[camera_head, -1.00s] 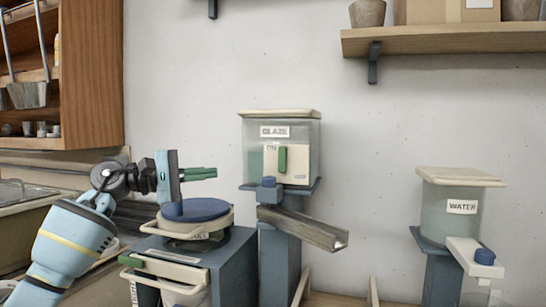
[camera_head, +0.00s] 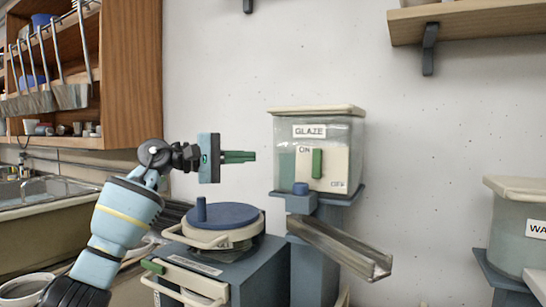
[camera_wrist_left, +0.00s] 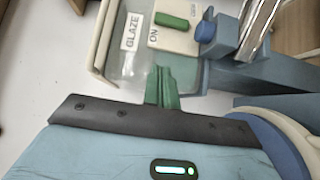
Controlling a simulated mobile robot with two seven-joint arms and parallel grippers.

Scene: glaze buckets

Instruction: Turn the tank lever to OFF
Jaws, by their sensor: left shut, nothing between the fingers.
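The glaze tank (camera_head: 290,130) is a clear box with a cream lid and a GLAZE label, on a blue stand. Its green lever (camera_head: 317,163) stands upright on a cream plate (camera_head: 342,165), near the ON mark; OFF is at the plate's lower right. My left gripper (camera_head: 254,156) is shut and empty, pointing right, to the left of the tank and apart from the lever. In the left wrist view the green fingers (camera_wrist_left: 161,72) lie together, with the lever (camera_wrist_left: 171,20) beyond them. My right gripper is not in view.
A metal chute (camera_head: 340,245) slopes down right from a blue knob (camera_head: 300,188) below the tank. A bucket with a blue lid (camera_head: 225,214) stands on a blue cabinet below my left gripper. The water tank (camera_head: 515,235) is at the right.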

